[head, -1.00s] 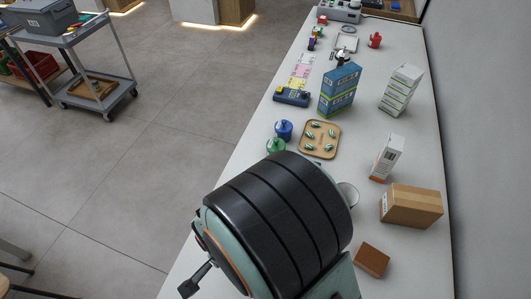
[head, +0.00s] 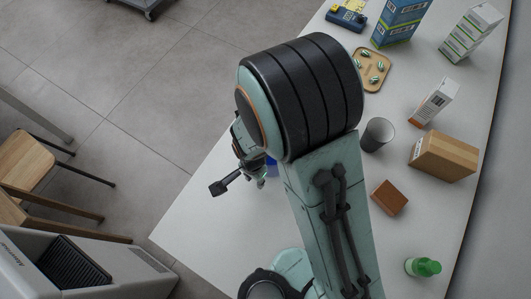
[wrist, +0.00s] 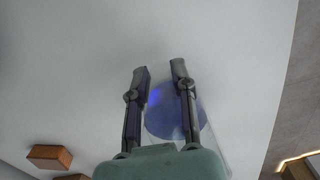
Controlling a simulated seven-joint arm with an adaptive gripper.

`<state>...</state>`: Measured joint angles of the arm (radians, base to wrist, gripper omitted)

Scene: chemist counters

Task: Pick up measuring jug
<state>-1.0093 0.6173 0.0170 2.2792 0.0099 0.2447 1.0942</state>
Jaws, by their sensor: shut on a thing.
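The measuring jug (wrist: 200,122) appears in the wrist view as a see-through vessel with a round blue area. My gripper (wrist: 162,78) has one finger along the blue area's left side and the other across it. The fingers stand apart, shut on the jug; exactly where they touch it is unclear. In the head view my gripper (head: 250,163) is partly hidden behind my arm, over the near left part of the counter. Only a small blue patch of the jug (head: 271,167) shows beside it.
On the white counter (head: 210,225), right of my arm, are a grey cup (head: 377,135), a cardboard box (head: 443,155), a brown block (head: 389,198) and a green bottle (head: 423,267). A tan tray (head: 387,72) and tall boxes (head: 401,20) stand farther back. The near left counter is clear.

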